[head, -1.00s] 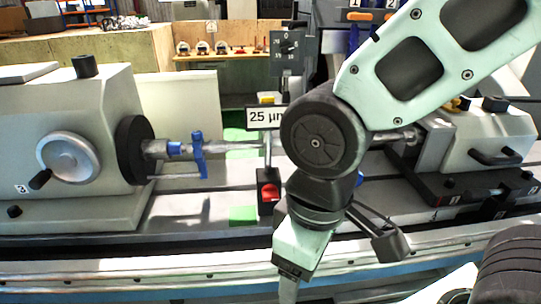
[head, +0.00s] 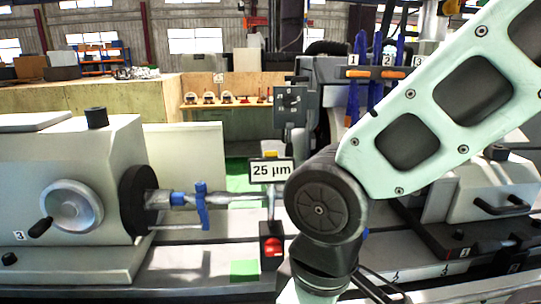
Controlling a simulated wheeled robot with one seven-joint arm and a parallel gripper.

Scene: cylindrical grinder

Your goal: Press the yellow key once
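A small yellow piece (head: 271,154) shows just above the 25 µm sign (head: 271,171) in the head view; I cannot tell whether it is the yellow key. No other clearly yellow key shows. My arm comes in from the right and bends down in front of the machine, just right of the sign. My gripper is below the bottom edge of the picture, so its fingers are hidden.
A headstock with a handwheel (head: 72,206) stands at left, holding a shaft with a blue clamp (head: 202,205). A red switch (head: 272,247) sits on a black block below the sign. Numbered blue tools (head: 377,70) hang behind my arm.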

